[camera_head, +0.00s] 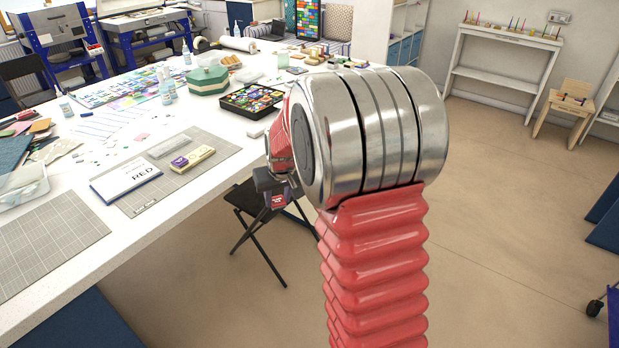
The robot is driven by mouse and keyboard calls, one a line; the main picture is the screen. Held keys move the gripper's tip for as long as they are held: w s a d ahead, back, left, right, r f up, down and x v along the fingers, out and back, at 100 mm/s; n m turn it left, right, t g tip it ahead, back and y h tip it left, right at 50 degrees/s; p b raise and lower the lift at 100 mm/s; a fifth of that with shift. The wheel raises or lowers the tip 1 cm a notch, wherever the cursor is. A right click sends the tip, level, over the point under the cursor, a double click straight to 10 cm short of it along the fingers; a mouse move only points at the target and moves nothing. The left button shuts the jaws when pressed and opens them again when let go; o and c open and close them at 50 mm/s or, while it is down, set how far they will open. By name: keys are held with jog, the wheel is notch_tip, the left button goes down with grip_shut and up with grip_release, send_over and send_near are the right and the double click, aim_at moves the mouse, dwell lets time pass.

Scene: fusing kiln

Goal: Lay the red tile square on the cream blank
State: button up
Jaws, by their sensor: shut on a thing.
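My gripper (276,196) hangs beyond the table's right edge, over the floor and a black folding stool. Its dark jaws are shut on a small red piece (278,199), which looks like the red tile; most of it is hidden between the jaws. The piece is apart from the table. I cannot make out the cream blank for certain. A cream block with a purple label (193,159) lies on a grey mat, left of my gripper.
Several bottles stand farther back. A black stool (262,217) stands below the gripper.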

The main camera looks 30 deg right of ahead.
jog(key=s+a+f+n, duration=0.1)
jog(key=a, duration=0.7)
jog(key=a+f+n+y, duration=0.1)
jog(key=a, duration=0.8)
jog(key=shift+s+a+f+n, duration=0.2)
jog(key=shift+s+f+n, duration=0.05)
jog(key=shift+s+n, duration=0.1)
